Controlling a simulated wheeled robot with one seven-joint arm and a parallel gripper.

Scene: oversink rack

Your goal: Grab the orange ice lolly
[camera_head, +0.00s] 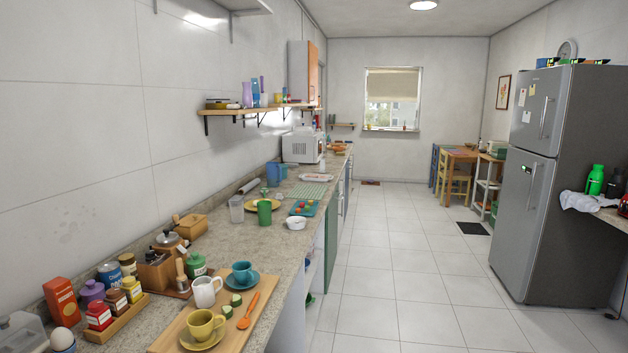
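I cannot make out an orange ice lolly in this view. The grey fridge (527,222) stands at the right with its upper door (538,112) and lower door shut, so its inside is hidden. An orange spoon-shaped object (248,311) lies on the wooden board (252,336) at the front of the left counter. My gripper is not in view.
The long left counter (290,240) carries cups, jars, a teal tray (303,208) and a white microwave (303,147). A table with chairs (457,170) stands at the back right. The tiled floor (400,260) between counter and fridge is clear. A dark mat (472,228) lies beyond.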

